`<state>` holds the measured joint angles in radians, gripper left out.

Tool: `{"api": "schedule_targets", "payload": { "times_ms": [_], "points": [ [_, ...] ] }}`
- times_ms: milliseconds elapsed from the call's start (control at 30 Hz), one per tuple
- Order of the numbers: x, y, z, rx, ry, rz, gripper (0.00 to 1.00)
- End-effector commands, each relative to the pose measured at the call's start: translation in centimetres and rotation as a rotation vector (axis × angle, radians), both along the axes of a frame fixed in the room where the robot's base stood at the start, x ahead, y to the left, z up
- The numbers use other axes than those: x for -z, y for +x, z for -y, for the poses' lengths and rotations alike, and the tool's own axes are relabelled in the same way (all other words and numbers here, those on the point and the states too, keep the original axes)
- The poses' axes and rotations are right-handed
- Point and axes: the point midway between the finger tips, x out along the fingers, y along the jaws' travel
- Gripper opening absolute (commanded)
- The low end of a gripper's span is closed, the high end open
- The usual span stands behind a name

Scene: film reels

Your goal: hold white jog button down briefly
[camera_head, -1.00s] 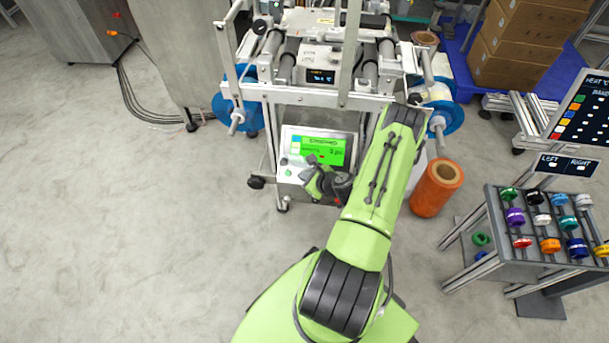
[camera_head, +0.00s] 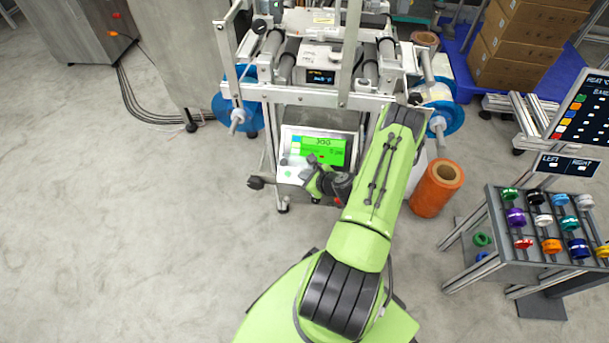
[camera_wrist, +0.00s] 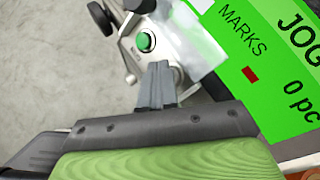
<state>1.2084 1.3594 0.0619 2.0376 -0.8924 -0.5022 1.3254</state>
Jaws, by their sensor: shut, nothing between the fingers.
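My gripper (camera_wrist: 160,68) is shut and empty, with its grey fingertips against or just over the silver control panel (camera_wrist: 185,45). The white jog button cannot be made out; the fingertips cover the spot beside the green button. That round green button (camera_wrist: 146,41) sits just beyond the fingertips in the wrist view. The green screen (camera_wrist: 262,75) reads "JOG", "MARKS" and "0 pc", with a small red mark. In the head view my gripper (camera_head: 309,174) is at the panel's lower edge, below the screen (camera_head: 318,153).
The machine frame (camera_head: 310,97) with rollers and blue reel discs (camera_head: 445,118) stands above the panel. An orange roll (camera_head: 436,190) stands right of my arm. A rack of coloured rings (camera_head: 550,250) is at the right.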

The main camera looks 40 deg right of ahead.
Motion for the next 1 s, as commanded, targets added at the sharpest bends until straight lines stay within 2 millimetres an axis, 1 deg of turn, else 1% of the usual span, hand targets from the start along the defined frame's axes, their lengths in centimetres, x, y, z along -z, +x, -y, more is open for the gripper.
{"api": "schedule_targets", "payload": {
  "times_ms": [700,1000],
  "points": [
    [0.0,0.0,0.0,0.001,-0.001,-0.001,0.0],
    [-1.2,-0.6,-0.8,0.001,0.0,0.0,0.0]
  ]
}}
